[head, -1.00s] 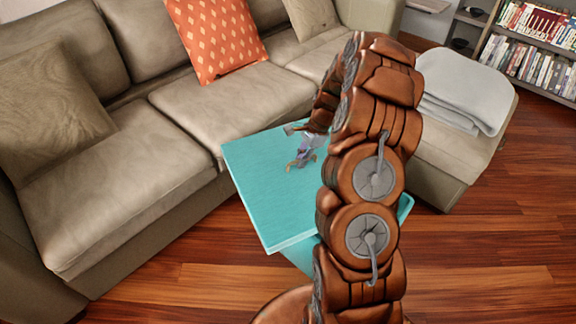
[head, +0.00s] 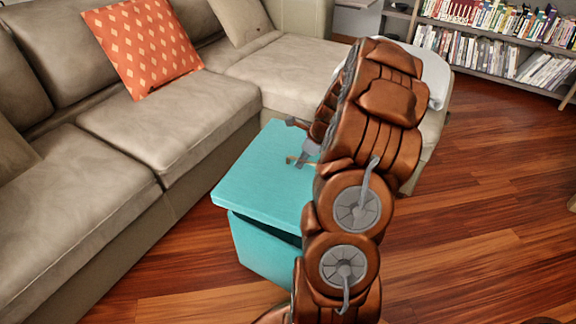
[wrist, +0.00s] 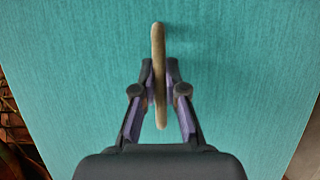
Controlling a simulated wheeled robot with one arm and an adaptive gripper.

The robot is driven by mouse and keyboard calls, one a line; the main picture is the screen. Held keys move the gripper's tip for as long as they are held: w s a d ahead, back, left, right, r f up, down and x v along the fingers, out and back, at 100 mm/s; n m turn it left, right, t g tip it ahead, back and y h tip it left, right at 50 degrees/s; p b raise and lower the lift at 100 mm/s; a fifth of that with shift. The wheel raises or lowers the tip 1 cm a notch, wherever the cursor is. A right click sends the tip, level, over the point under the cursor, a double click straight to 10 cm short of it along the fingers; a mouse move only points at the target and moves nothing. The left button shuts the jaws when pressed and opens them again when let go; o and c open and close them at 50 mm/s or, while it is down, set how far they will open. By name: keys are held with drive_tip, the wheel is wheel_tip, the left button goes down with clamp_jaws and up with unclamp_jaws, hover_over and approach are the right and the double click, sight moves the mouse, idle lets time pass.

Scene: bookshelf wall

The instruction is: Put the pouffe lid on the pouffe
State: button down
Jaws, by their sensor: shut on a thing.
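The teal pouffe lid (head: 255,178) is flat and square, with a tan bar handle on top. The handle (wrist: 158,45) stands between the fingers in the wrist view. My gripper (wrist: 159,78) is shut on it; it also shows in the head view (head: 305,154), partly behind my arm. The teal pouffe (head: 262,252) stands on the floor under the lid. A dark gap shows between the lid's near edge and the pouffe, wider to the right. I cannot tell whether the lid touches the pouffe at the left. My arm hides the right side of both.
A beige sofa (head: 160,125) runs along the left and back, close to the pouffe, with an orange patterned cushion (head: 143,45). A bookshelf (head: 490,48) stands at the back right. The wooden floor (head: 480,230) at the right is clear.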

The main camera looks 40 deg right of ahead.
sight(307, 174)
drive_tip(key=shift+s+d+f+m+b, duration=0.45)
drive_tip(key=shift+s+d+m, duration=0.1)
drive_tip(key=shift+d+m, duration=0.2)
wheel_tip(307, 174, down, 6)
drive_tip(key=b, duration=0.5)
drive_tip(key=shift+r, duration=0.2)
drive_tip(key=shift+f+p, duration=0.45)
drive_tip(key=shift+f, duration=0.55)
drive_tip(key=shift+h+p, duration=0.3)
drive_tip(key=shift+p, duration=1.25)
drive_tip(key=shift+f+p, duration=0.35)
drive_tip(key=shift+f, duration=0.6)
idle(0.5)
drive_tip(key=c, duration=1.2)
unclamp_jaws()
drive_tip(key=shift+o, duration=0.2)
